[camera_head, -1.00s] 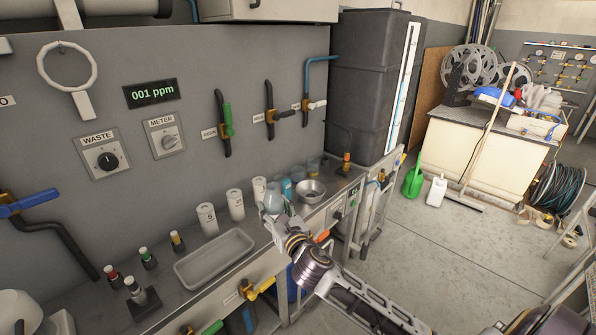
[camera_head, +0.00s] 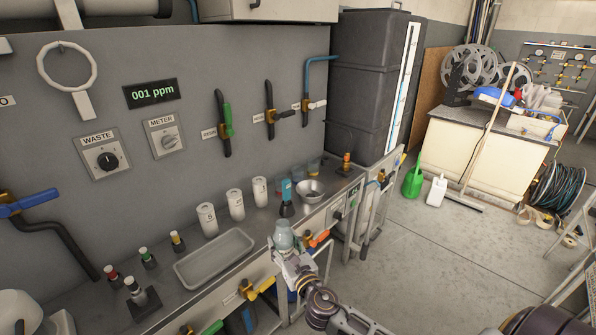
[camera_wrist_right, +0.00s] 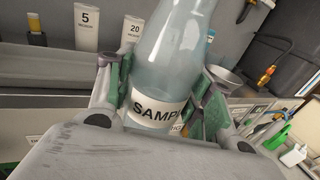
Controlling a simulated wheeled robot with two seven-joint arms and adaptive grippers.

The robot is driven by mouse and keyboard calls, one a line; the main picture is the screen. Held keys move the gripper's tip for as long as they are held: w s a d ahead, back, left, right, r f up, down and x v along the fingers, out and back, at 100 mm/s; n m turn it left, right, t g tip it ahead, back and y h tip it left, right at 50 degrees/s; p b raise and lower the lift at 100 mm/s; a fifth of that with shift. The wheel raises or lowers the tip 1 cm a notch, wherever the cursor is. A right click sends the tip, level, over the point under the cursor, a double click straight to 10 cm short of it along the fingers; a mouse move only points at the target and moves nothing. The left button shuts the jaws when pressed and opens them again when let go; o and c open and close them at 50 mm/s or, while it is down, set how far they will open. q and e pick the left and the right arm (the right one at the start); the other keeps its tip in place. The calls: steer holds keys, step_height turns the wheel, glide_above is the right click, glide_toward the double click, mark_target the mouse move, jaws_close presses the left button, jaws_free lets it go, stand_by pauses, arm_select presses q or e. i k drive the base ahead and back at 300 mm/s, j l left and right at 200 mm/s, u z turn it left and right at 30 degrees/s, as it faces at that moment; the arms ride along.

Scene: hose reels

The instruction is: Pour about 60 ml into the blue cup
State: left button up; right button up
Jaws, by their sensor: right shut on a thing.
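My right gripper (camera_head: 287,254) is shut on a pale glass sample bottle (camera_head: 284,237), held roughly upright in front of the counter edge. In the right wrist view the gripper's green-lined fingers (camera_wrist_right: 163,100) clasp the bottle (camera_wrist_right: 172,55) around its label, partly readable as "SAMP". A small blue cup (camera_head: 286,187) stands at the back of the counter, beyond the bottle and apart from it. Its lower part is partly covered by a dark fitting (camera_head: 287,209). The liquid level in the bottle is unclear. My left gripper is out of view.
White numbered containers (camera_head: 236,205) stand left of the blue cup, and a steel bowl (camera_head: 310,190) right of it. A grey tray (camera_head: 214,256) and capped fittings (camera_head: 148,258) occupy the left counter. Valve handles (camera_head: 262,286) project along the front edge.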

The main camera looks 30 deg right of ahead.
mark_target(298, 176)
steer(key=l+u, duration=0.1)
steer(key=l, duration=0.5)
steer(key=l+u, duration=0.15)
steer(key=l, duration=0.5)
steer(key=l+u, duration=0.1)
steer(key=l, duration=0.5)
steer(key=k+l+u, duration=0.15)
steer(key=l, duration=0.45)
steer(key=l+u, duration=0.1)
steer(key=l, duration=0.5)
steer(key=k, duration=0.05)
